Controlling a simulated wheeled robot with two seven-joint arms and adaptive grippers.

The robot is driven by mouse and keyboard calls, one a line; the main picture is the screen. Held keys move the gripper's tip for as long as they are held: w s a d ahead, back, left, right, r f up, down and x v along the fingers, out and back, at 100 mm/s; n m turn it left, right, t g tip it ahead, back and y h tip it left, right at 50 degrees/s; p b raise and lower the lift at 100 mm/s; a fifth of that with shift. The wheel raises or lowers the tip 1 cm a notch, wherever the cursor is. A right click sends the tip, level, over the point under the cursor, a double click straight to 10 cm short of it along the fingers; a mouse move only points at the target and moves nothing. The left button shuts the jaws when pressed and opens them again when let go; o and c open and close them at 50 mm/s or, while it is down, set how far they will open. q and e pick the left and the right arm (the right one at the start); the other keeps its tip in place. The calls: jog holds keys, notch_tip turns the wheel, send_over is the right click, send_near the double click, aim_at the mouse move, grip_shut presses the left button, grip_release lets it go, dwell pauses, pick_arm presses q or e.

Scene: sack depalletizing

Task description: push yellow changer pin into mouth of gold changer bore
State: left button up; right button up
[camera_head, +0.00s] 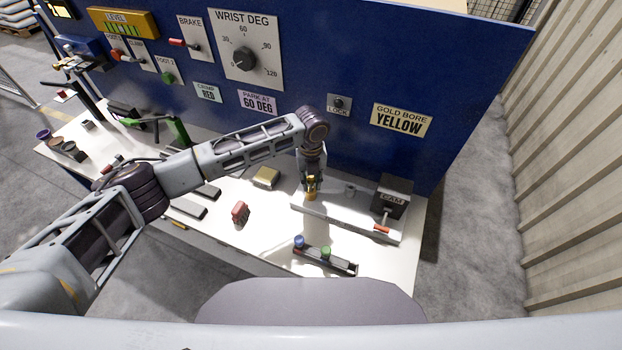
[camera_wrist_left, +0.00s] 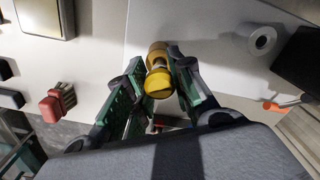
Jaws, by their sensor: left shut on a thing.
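My left gripper (camera_head: 311,180) points down over the left end of the pale fixture plate (camera_head: 333,212). In the left wrist view its fingers (camera_wrist_left: 158,85) are shut on the yellow changer pin (camera_wrist_left: 156,82), whose bright yellow round end faces the camera. A darker gold round piece (camera_wrist_left: 158,50), which looks like the gold changer bore, shows just beyond the pin. The two line up closely, but I cannot tell how far the pin is inside the mouth. In the head view the fingers largely hide both. My right gripper is not in view.
A grey ring-shaped bore (camera_head: 350,190) and a dark CLAMP block (camera_head: 393,197) with an orange-tipped lever stand to the right on the plate. A rack (camera_head: 340,266) with blue and green pins lies in front. A blue panel (camera_head: 340,60) rises behind.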

pick_arm(q)
jog(key=shift+f, duration=0.65)
jog(key=o, duration=1)
jog(key=shift+o, duration=0.2)
jog(key=shift+r, duration=6)
